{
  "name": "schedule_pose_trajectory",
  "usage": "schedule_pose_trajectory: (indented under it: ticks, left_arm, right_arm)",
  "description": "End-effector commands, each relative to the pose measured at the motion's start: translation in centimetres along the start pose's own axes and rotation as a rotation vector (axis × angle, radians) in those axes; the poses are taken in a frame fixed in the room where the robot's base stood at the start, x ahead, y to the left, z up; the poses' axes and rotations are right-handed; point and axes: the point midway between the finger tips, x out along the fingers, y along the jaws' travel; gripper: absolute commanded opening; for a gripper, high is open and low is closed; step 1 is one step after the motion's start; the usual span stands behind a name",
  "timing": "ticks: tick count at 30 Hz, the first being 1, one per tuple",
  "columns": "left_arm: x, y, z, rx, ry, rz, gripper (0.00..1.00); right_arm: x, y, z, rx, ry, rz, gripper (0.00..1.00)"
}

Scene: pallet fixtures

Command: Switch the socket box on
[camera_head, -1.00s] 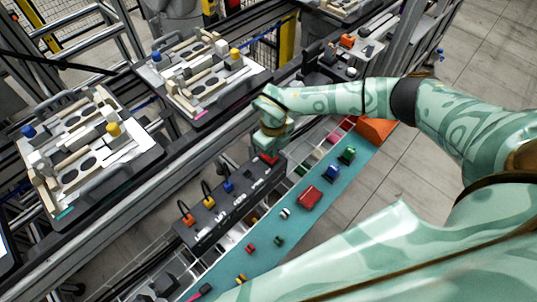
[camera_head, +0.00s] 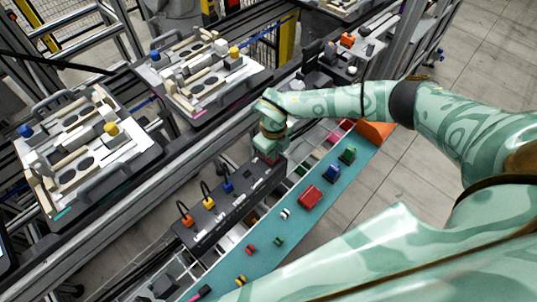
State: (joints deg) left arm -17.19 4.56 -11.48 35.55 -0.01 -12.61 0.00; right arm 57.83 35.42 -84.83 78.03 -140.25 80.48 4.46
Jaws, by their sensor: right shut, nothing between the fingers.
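The socket box (camera_head: 232,204) is a long dark box lying diagonally at the lower middle of the head view. Orange, yellow and blue plugs with black cables stand along it, with small pale parts on its near side. My right gripper (camera_head: 268,158) points down at the box's upper right end, its fingers shut and empty. A bit of red shows right under the fingertips, and the gripper hides most of that end, so I cannot tell whether it touches or whether a switch there is pressed. My left gripper is not in view.
A teal shelf (camera_head: 262,262) in front carries a red block (camera_head: 310,196), a blue block (camera_head: 332,173), a green block (camera_head: 348,155) and several small parts. An orange bin (camera_head: 375,131) stands at its far end. Two pallet fixtures (camera_head: 85,195) sit on the conveyor at left.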

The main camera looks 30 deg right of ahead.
Motion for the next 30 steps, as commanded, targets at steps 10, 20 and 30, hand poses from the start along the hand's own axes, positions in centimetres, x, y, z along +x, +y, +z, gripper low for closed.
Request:
schedule_pose_trajectory:
  ticks: [10, 20, 30]
  left_arm:
    - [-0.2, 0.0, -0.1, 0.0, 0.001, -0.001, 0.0]
    - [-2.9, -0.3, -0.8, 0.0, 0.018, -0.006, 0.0]
    - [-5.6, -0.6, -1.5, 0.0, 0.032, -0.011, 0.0]
  right_arm:
    - [-0.2, 0.0, 0.0, 0.0, -0.002, 0.0, 0.0]
    - [-3.4, 0.0, 0.1, 0.0, -0.003, -0.001, 0.0]
    - [-6.6, 0.0, 0.0, -0.001, -0.002, -0.001, 0.0]
